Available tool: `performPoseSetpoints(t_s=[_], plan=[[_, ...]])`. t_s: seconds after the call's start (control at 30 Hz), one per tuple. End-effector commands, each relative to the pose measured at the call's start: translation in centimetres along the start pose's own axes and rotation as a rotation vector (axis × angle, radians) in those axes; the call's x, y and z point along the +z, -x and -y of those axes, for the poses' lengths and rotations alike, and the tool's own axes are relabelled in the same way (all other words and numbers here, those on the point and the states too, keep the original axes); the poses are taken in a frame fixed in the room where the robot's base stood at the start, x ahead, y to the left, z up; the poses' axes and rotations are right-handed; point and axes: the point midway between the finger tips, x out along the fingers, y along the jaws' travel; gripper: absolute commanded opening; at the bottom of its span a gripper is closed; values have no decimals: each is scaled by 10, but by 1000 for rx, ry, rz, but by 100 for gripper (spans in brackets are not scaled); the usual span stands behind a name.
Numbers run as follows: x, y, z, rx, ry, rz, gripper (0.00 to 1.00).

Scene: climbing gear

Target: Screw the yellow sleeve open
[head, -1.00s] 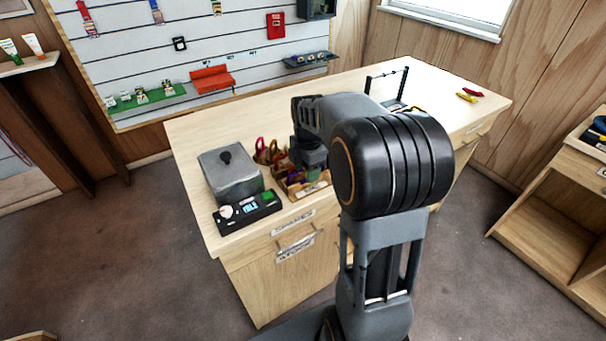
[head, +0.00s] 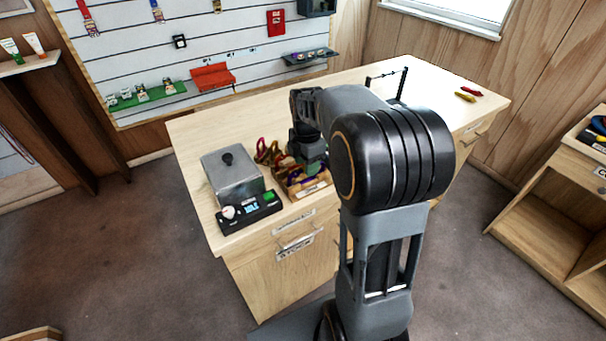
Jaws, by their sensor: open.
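My gripper (head: 312,165) is low over the right part of a wooden tray (head: 308,190) on the workbench. Its jaws are open, though the fingertips are small and hard to make out among the gear. Several coloured carabiners (head: 266,152) stand at the tray's left side, red and tan ones among them. Purple and yellowish pieces show in the tray below the gripper. I cannot tell which piece bears the yellow sleeve; the arm and gripper hide part of the tray.
A grey metal box (head: 232,178) with a black knob stands left of the tray, behind a black control unit (head: 250,208) with a display. A black wire stand (head: 388,84) and a yellow item (head: 465,97) with a red one (head: 472,90) lie farther right. The bench's back middle is clear.

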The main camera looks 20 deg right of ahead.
Motion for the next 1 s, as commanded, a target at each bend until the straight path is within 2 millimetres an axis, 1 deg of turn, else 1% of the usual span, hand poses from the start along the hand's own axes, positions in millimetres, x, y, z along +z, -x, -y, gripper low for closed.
performPoseSetpoints(t_s=[0.27,1.0], plan=[[0,-1,1,0,-1,0,47],[0,0,15,1,-1,0,47]])
